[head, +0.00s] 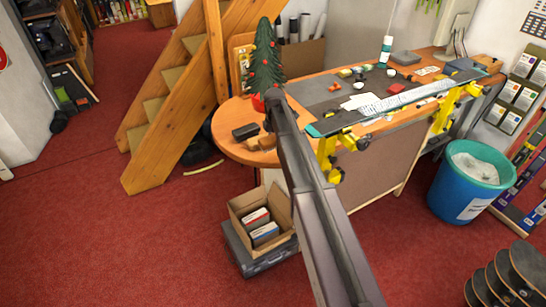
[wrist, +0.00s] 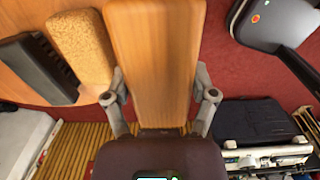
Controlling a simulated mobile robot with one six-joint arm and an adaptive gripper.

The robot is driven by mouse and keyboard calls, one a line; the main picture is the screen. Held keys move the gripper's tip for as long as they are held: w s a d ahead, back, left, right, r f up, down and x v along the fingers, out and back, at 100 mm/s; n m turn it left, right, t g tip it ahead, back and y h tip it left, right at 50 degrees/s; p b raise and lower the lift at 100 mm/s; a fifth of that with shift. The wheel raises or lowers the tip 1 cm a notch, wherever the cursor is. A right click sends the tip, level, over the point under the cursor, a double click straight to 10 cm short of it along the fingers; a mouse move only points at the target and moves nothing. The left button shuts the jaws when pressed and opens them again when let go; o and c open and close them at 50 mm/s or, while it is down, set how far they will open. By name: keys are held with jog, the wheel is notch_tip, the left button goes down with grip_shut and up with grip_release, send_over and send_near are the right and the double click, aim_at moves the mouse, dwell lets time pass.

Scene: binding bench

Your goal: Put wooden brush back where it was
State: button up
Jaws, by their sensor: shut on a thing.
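The wooden brush (wrist: 155,60) fills the upper middle of the wrist view as a smooth, orange-brown wooden block. My gripper (wrist: 160,92) has one finger on each side of it and is shut on it. In the head view my arm reaches over the left, rounded end of the bench (head: 228,148), and its own links largely hide the gripper and brush. A dark block (wrist: 38,68) and a tan, cork-like block (wrist: 80,48) lie to the left of the brush in the wrist view. I cannot tell whether the brush touches the bench.
A small decorated tree (head: 267,70) stands close behind my arm. The dark block (head: 245,131) lies near the bench edge. Yellow clamps (head: 327,155), a cutting mat and small items occupy the bench to the right. Below are an open carton (head: 279,196) and a blue bin (head: 452,190).

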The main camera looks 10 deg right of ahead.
aim_at(274, 137)
jog(key=shift+f+b, duration=0.8)
jog(key=shift+f, duration=0.35)
jog(key=shift+f+b, duration=1.9)
jog(key=shift+f, duration=0.15)
jog(key=o, duration=0.9)
jog(key=shift+r, duration=0.2)
notch_tip(274, 137, up, 12)
jog(key=p, duration=1.2)
